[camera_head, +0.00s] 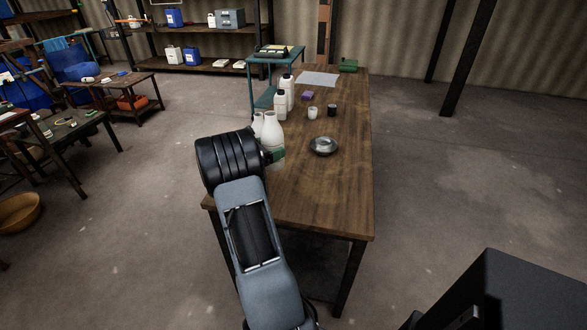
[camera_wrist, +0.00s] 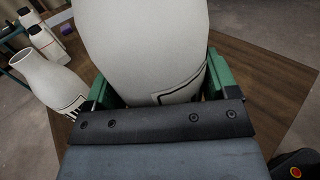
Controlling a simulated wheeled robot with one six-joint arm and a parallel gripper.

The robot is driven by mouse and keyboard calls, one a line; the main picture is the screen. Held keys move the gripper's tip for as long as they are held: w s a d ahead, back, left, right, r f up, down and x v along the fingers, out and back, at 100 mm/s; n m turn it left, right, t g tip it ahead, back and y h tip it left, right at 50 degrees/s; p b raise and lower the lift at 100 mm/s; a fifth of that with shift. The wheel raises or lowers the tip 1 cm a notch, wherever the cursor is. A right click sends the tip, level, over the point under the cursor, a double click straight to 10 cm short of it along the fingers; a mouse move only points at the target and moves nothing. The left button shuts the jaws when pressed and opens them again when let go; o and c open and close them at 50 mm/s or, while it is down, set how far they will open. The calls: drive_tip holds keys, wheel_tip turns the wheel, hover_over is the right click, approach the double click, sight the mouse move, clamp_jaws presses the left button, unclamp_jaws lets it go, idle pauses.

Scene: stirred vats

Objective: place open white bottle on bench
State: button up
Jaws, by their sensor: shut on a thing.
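My gripper (camera_wrist: 163,85) has green fingers on both sides of a large white bottle (camera_wrist: 145,45) and is shut on it. In the head view the bottle (camera_head: 272,131) looks upright at the left side of the wooden bench (camera_head: 318,195), and its open neck points up. In the wrist view this second bottle (camera_wrist: 48,80) is apart from the held one.
A metal dish (camera_head: 323,146) lies right of the bottles. Behind are a white cup (camera_head: 312,113), a dark cup (camera_head: 332,110), a purple block (camera_head: 307,95) and two capped white bottles (camera_head: 287,88). The bench's near half is clear. A teal cart (camera_head: 262,72) stands behind left.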

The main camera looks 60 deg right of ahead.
drive_tip(key=shift+s+a+f, duration=0.1)
drive_tip(key=shift+s+f, duration=1.05)
drive_tip(key=shift+f, duration=0.5)
drive_tip(key=shift+s+f, duration=1.2)
drive_tip(key=shift+f, duration=0.45)
drive_tip(key=shift+s+a+f, duration=0.1)
drive_tip(key=shift+s+f, duration=1.05)
drive_tip(key=shift+f, duration=0.5)
drive_tip(key=shift+f+b, duration=0.15)
drive_tip(key=shift+b, duration=0.2)
drive_tip(key=o, duration=1)
